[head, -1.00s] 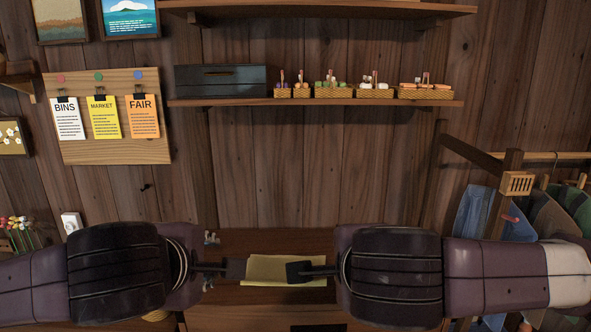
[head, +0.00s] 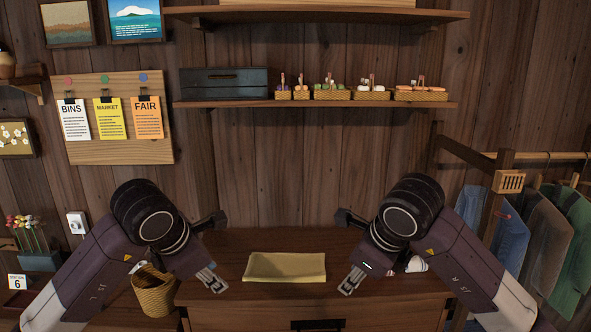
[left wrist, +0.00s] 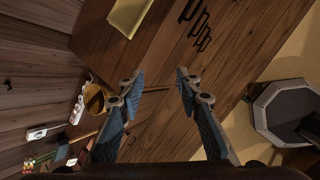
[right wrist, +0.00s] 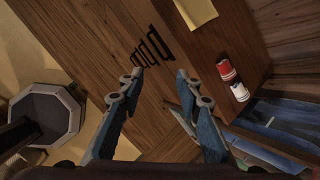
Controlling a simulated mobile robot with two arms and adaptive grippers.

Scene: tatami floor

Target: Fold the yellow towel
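The yellow towel (head: 285,267) lies as a flat, wide rectangle on the wooden cabinet top, with slightly raised edges. It also shows partly in the left wrist view (left wrist: 129,16) and the right wrist view (right wrist: 198,11). My left gripper (head: 211,279) is to the left of the towel, apart from it. Its fingers (left wrist: 157,78) are spread and empty. My right gripper (head: 352,280) is to the right of the towel, also apart from it. Its fingers (right wrist: 158,77) are spread and empty. I cannot tell how many layers the towel has.
The cabinet top (head: 265,294) is bare around the towel. A woven basket (head: 155,292) is at the left. A shelf (head: 315,104) with small baskets hangs above.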

